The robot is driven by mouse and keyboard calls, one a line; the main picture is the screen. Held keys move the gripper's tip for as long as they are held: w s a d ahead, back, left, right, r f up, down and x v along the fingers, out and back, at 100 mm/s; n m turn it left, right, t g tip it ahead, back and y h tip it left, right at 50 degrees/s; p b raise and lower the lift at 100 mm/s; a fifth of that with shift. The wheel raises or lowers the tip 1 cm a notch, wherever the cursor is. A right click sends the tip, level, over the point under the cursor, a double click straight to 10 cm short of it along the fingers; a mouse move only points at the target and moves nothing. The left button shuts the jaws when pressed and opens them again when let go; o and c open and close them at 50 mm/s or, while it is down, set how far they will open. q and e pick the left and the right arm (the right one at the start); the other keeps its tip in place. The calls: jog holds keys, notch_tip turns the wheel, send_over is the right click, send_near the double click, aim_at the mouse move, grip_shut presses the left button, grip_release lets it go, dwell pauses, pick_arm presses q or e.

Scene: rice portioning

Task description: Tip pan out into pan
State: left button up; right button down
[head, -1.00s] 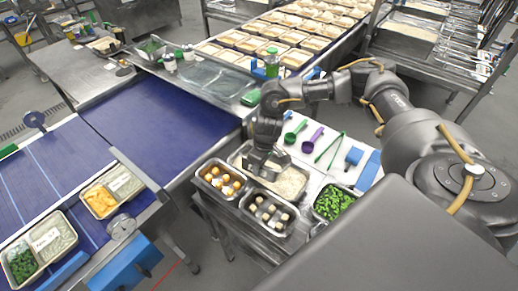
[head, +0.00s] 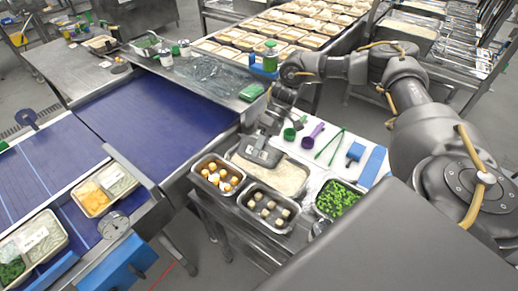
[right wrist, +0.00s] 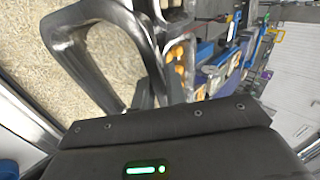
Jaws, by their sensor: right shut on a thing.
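My right gripper (head: 257,156) is over the left part of a metal pan of pale rice-like grain (head: 290,176). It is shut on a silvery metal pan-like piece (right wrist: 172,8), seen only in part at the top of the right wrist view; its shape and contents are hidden. The dark curved fingers show in the right wrist view, with the grain pan (right wrist: 35,75) behind them. A pan of yellow and white round pieces (head: 218,192) stands at left of the grain pan. A pan of pale round pieces (head: 250,214) stands in front. My left gripper is out of view.
A pan of green pieces (head: 338,212) stands at the right. A green scoop (head: 289,134), a purple scoop (head: 311,138) and green tongs (head: 329,145) lie behind. The blue conveyor (head: 150,115) is at left, with filled trays (head: 80,190) at its lower part.

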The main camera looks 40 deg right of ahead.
jog(key=shift+w+d+r+y+b, duration=0.2)
jog(key=shift+d+r+y+b, duration=0.15)
jog(key=shift+y+b, duration=0.65)
jog(key=shift+r+g+b, duration=0.15)
jog(key=shift+g+b, duration=0.15)
jog(key=shift+w+d+r+y, duration=0.15)
jog(key=shift+d+r+y, duration=0.15)
jog(key=shift+y, duration=0.1)
jog(key=shift+w+d+r+g+y+b, duration=0.25)
jog(key=shift+d+g+y+b, duration=0.3)
jog(key=shift+y+b, duration=0.35)
jog(key=shift+d+r+y+b, duration=0.15)
jog(key=shift+y+b, duration=0.25)
jog(key=shift+b, duration=0.5)
jog(key=shift+w+d+r+g+y+b, duration=0.1)
jog(key=shift+w+d+g+y+b, duration=0.25)
jog(key=shift+b, duration=0.45)
jog(key=shift+d+r+m+y+b, duration=0.15)
jog(key=shift+d+m+y+b, duration=0.15)
jog(key=shift+y, duration=0.05)
jog(key=shift+w+d+r+y, duration=0.1)
jog(key=shift+d+r+y, duration=0.2)
jog(key=shift+y, duration=0.2)
